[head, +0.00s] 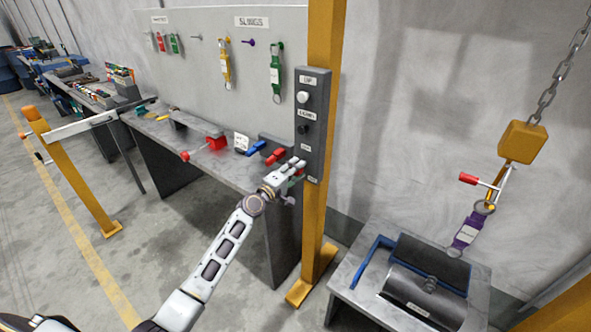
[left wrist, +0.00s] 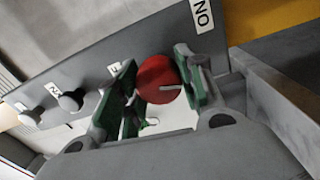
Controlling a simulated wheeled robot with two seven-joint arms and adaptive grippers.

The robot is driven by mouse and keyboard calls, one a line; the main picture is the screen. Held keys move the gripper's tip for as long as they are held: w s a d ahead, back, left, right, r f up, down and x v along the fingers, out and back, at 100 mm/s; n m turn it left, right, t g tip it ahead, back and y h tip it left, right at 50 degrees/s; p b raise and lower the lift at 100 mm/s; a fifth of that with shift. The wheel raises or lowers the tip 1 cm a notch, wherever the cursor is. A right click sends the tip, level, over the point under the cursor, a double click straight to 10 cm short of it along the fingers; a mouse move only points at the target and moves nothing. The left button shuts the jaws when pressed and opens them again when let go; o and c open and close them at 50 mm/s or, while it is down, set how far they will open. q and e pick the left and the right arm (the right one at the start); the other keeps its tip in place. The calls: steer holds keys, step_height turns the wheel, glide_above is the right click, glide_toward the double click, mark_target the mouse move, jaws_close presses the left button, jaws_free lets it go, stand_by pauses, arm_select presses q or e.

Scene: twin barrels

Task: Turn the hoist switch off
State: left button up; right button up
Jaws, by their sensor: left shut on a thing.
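A grey control panel (head: 312,125) is fixed to a yellow post, with a white knob (head: 302,97) and a black knob (head: 303,129) in its upper part. In the left wrist view a red round switch knob (left wrist: 158,78) with a pale pointer mark sits on the panel. An ON label (left wrist: 203,15) is beside it; another label is partly hidden. My left gripper (head: 297,170) is at the panel's lower end; its green-padded fingers (left wrist: 160,92) are shut on the red knob, one on each side. My right gripper is not in view.
A workbench (head: 215,165) with red and blue tools stands left of the yellow post (head: 322,215). At right a chain hoist (head: 522,142) holds a purple sling (head: 466,232) above a dark cylinder (head: 425,290) on a low grey stand. Slings hang on the wall board.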

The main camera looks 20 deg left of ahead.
arm_select(q)
steer(key=shift+n, duration=0.8)
steer(key=shift+f+n+p, duration=0.1)
steer(key=shift+n+p, duration=0.3)
steer(key=shift+n, duration=0.3)
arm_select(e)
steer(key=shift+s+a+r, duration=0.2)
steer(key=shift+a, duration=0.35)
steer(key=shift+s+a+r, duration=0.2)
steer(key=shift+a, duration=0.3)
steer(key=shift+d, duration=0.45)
arm_select(q)
steer(key=o, duration=1)
steer(key=shift+v, duration=6)
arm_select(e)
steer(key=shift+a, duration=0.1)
